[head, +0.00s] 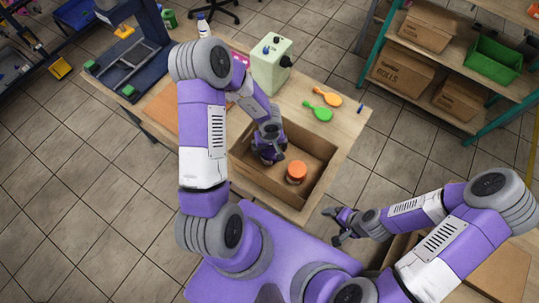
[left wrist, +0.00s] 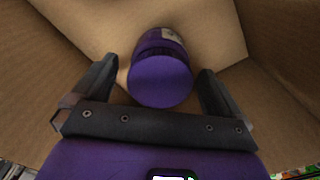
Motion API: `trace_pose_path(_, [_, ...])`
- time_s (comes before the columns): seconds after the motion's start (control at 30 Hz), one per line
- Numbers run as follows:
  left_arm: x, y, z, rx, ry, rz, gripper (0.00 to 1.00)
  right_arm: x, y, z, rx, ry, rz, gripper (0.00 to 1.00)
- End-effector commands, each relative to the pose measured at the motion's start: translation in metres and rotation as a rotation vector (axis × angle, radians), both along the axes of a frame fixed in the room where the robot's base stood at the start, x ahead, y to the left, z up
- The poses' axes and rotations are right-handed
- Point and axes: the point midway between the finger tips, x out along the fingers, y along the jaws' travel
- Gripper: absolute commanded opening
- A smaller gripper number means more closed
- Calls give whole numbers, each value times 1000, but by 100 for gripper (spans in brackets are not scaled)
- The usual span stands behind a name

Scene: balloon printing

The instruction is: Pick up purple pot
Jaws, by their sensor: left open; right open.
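The purple pot (left wrist: 160,78) shows in the left wrist view between the two open fingers of my left gripper (left wrist: 157,90). Its round purple lid faces the camera, and part of a label shows on its side. In the head view my left gripper (head: 271,153) reaches down into a cardboard box (head: 310,147); the pot there is mostly hidden by the gripper. My left gripper is open around the pot, and I cannot tell whether the fingers touch it. My right gripper (head: 339,226) is open and empty, outside the box to the right.
An orange-lidded pot (head: 296,172) stands in the same box, right of my left gripper. The box sits on a wooden table (head: 350,113). Behind it are a green paddle (head: 318,111), an orange paddle (head: 327,97) and a pale green machine (head: 271,65). Shelves stand at the right.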

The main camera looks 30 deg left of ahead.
Motion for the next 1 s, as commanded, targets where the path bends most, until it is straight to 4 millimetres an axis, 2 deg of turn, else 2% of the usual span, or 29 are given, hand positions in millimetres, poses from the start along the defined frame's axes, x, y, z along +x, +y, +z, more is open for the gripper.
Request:
trace_pose_path(0.1, [0,0,-19,2,1,-2,100,0,0,-13,0,0,0,89])
trace_pose_path(0.3, [0,0,-45,1,1,-2,100,0,0,-28,0,0,0,89])
trace_pose_path(0.63, [0,0,-48,1,-1,0,100,0,0,-29,0,0,0,89])
trace_pose_path(1.0, [0,0,-48,1,-1,0,43,0,0,-29,0,0,0,89])
